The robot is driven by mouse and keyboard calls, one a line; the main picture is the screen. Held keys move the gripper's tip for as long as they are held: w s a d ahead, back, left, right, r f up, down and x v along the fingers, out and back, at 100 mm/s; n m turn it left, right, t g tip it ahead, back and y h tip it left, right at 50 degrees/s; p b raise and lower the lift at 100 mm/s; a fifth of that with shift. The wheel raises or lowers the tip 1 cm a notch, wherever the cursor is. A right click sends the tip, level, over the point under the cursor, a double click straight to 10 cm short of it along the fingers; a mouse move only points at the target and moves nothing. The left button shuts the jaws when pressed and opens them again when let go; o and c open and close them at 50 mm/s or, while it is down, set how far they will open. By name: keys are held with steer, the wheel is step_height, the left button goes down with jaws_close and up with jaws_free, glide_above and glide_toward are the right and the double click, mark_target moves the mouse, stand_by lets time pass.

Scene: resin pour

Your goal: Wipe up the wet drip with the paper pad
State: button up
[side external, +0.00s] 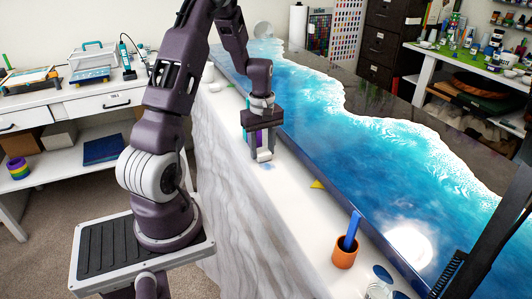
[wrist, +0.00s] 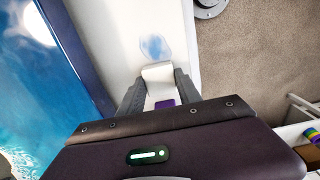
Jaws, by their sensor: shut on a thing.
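The wet drip is a small pale blue patch on the white marble ledge. It shows in the wrist view (wrist: 155,47) just beyond the pad, and in the side external view (side external: 268,167) beside the pad's lower end. My gripper (side external: 262,152) is shut on the white paper pad (side external: 264,156), pointing down over the ledge. In the wrist view the pad (wrist: 158,73) sits between the fingers (wrist: 159,88), with a purple part (wrist: 165,104) nearer the palm. I cannot tell whether the pad touches the ledge.
A blue resin slab (side external: 390,165) with white foam edging runs beside the ledge (side external: 228,170). Along the ledge are a yellow wedge (side external: 317,184), an orange cup (side external: 345,254) with a blue stick (side external: 353,230), and a clear cup (side external: 378,291). Ledge around the drip is clear.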

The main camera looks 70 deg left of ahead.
steer(key=shift+d, duration=3.3)
step_height(320, 180, up, 8)
steer(key=shift+f, duration=0.2)
glide_above(271, 171)
steer(key=shift+f, duration=3.1)
steer(key=shift+a+f, duration=0.25)
steer(key=shift+f, duration=0.6)
jaws_close()
steer(key=shift+a, duration=3.05)
steer(key=shift+d, duration=3.35)
step_height(271, 171, up, 8)
steer(key=shift+r, duration=0.1)
